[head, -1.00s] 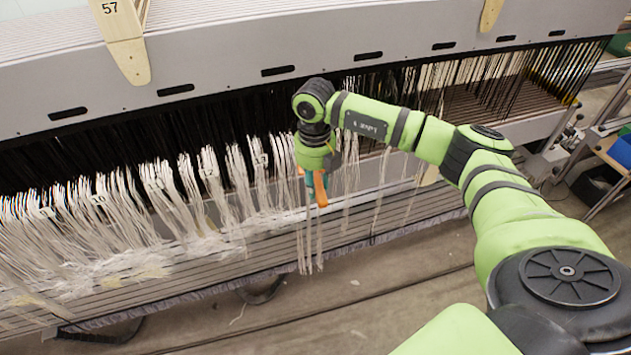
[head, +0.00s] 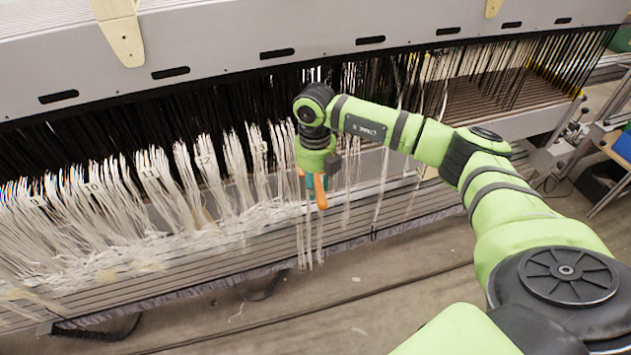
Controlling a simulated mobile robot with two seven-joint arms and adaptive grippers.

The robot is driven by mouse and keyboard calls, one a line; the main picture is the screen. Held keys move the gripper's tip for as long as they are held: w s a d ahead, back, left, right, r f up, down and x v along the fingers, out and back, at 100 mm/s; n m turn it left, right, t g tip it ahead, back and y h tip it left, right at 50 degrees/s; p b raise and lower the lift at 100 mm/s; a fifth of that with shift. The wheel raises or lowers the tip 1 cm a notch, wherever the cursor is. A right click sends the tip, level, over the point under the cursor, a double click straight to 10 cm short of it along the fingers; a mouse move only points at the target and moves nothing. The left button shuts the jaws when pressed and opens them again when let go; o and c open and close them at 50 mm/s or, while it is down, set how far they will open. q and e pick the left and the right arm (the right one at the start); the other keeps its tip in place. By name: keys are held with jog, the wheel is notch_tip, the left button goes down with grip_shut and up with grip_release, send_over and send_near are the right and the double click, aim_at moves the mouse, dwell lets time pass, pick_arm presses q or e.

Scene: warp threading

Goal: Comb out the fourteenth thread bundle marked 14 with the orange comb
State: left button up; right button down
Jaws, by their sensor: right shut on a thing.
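My right gripper (head: 314,180) points down in front of the hanging threads. It is shut on the orange comb (head: 321,192), whose orange part shows below and between the fingers. A white thread bundle (head: 310,240) hangs just below the comb and ends past the machine's lower rail. The comb overlaps the top of this bundle in the picture; I cannot tell whether its teeth are in the threads. No mark 14 is readable; the gripper and wrist hide part of the bundle. My left gripper is not in view.
Several white thread bundles (head: 150,190) with small number tags hang to the left over slatted rails (head: 200,270). Black threads (head: 230,110) hang behind. A grey beam (head: 220,40) with slots runs above. Loose strands (head: 382,190) hang to the right. The floor in front is mostly clear.

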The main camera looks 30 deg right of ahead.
notch_tip(320, 180, down, 3)
jog(key=shift+r+b, duration=0.1)
jog(key=shift+b, duration=0.6)
notch_tip(320, 180, down, 18)
jog(key=b, duration=1.3)
jog(key=shift+w+d+r, duration=0.15)
jog(key=shift+w+r, duration=0.05)
jog(key=shift+w, duration=0.25)
